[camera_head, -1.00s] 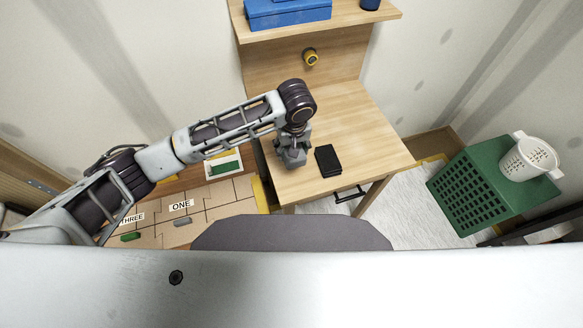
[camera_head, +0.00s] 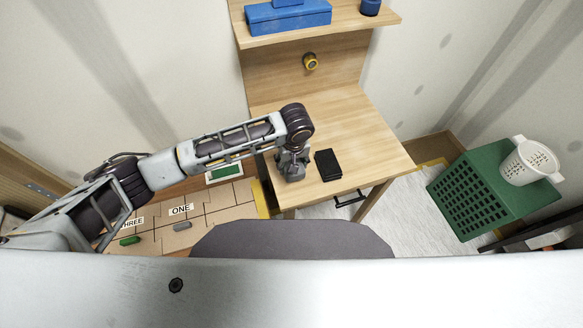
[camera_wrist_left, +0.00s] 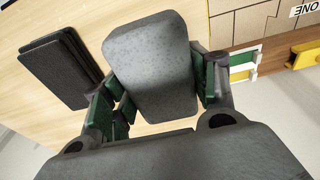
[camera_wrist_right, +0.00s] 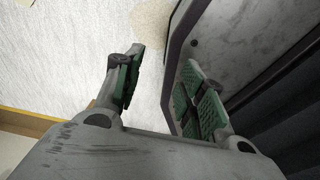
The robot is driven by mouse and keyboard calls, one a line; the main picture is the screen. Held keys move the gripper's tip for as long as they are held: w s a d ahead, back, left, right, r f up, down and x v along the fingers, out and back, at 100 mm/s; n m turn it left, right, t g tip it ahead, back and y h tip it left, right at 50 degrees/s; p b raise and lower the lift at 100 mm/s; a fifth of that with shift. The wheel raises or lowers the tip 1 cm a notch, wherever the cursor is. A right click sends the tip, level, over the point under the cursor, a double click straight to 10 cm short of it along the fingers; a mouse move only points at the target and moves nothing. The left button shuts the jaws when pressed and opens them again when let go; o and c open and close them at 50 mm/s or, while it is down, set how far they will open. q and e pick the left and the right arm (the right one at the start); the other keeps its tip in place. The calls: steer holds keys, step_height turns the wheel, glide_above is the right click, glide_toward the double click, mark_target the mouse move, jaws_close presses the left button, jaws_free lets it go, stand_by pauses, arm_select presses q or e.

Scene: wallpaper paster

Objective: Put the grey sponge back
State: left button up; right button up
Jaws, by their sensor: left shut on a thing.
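The grey sponge (camera_wrist_left: 150,68) is a rounded grey block between the fingers of my left gripper (camera_wrist_left: 155,92), which is shut on it. In the head view my left gripper (camera_head: 291,172) is over the front left part of the wooden desk (camera_head: 350,120); the sponge is hard to make out there. A stack of dark flat pads (camera_head: 328,165) lies on the desk just right of the gripper, and it also shows in the left wrist view (camera_wrist_left: 60,68). My right gripper (camera_wrist_right: 160,90) is open and empty, away from the desk.
A shelf (camera_head: 350,22) above the desk holds blue boxes (camera_head: 290,17). A green crate (camera_head: 490,185) with a white basket (camera_head: 528,160) stands at right. Floor panels labelled ONE (camera_head: 181,210) and THREE lie at left. The desk's back and right are clear.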

arm_select(q)
step_height(320, 180, down, 2)
steer(key=shift+f+p, duration=0.5)
steer(key=shift+p, duration=0.1)
steer(key=shift+f, duration=0.5)
arm_select(e)
steer(key=shift+s+a+r, duration=0.2)
steer(key=shift+a+r, duration=0.15)
steer(key=shift+a, duration=0.2)
steer(key=shift+s+a+r, duration=0.15)
steer(key=shift+a+r, duration=0.2)
steer(key=shift+a, duration=0.15)
